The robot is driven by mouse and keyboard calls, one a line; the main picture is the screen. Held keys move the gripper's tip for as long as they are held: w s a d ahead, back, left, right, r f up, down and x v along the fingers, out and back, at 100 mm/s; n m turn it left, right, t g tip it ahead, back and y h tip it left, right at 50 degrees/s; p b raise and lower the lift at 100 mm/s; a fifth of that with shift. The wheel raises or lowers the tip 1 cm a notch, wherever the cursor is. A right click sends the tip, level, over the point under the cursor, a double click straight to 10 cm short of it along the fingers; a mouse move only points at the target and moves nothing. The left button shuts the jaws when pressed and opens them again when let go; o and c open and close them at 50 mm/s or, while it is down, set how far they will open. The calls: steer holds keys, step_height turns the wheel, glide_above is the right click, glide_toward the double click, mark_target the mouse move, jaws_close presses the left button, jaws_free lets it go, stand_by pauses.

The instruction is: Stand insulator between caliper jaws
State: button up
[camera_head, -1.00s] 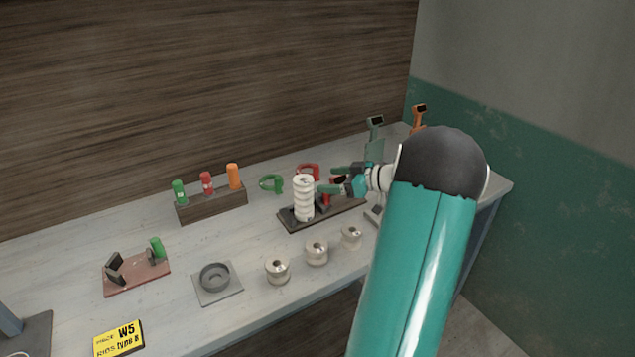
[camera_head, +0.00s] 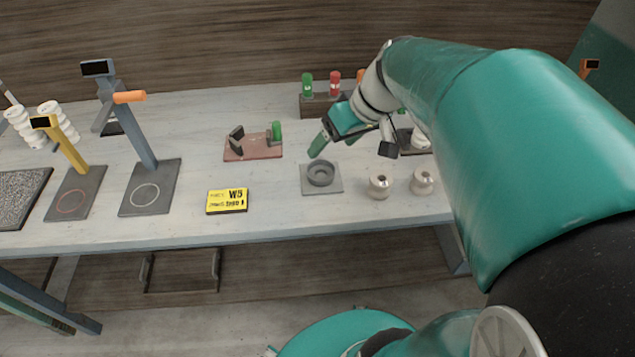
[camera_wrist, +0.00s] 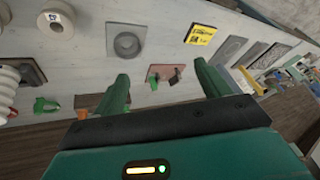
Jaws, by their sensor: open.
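The red-brown plate (camera_head: 240,154) bears two dark jaws, a left one (camera_head: 236,138) and a right one beside a green knob (camera_head: 277,130). The space between the jaws looks empty. The plate also shows beyond my fingers in the wrist view (camera_wrist: 170,83). Two cream spool insulators (camera_head: 380,186) (camera_head: 423,180) stand on the bench, and one shows in the wrist view (camera_wrist: 56,22). A white ribbed insulator (camera_head: 419,140) is mostly hidden behind my arm; its ribs show at the wrist view's left edge (camera_wrist: 8,88). My gripper (camera_head: 322,145) is open and empty, right of the plate, fingers apart (camera_wrist: 161,70).
A grey dish on a square plate (camera_head: 306,185) lies below my gripper. A yellow W5 sign (camera_head: 227,201) lies left of it. Two stands, blue-grey (camera_head: 130,125) and yellow (camera_head: 68,150), rise at left. A rack (camera_head: 318,106) holds coloured cylinders behind. Bench around the sign is clear.

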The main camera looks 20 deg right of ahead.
steer(key=s+a+r+m+t+h, duration=0.1)
steer(key=s+a+m+h, duration=0.1)
steer(key=s+a, duration=0.6)
steer(key=s+h, duration=0.1)
steer(key=s, duration=0.1)
steer(key=shift+s+h, duration=0.3)
steer(key=shift+d+r, duration=0.1)
steer(key=shift+d, duration=0.05)
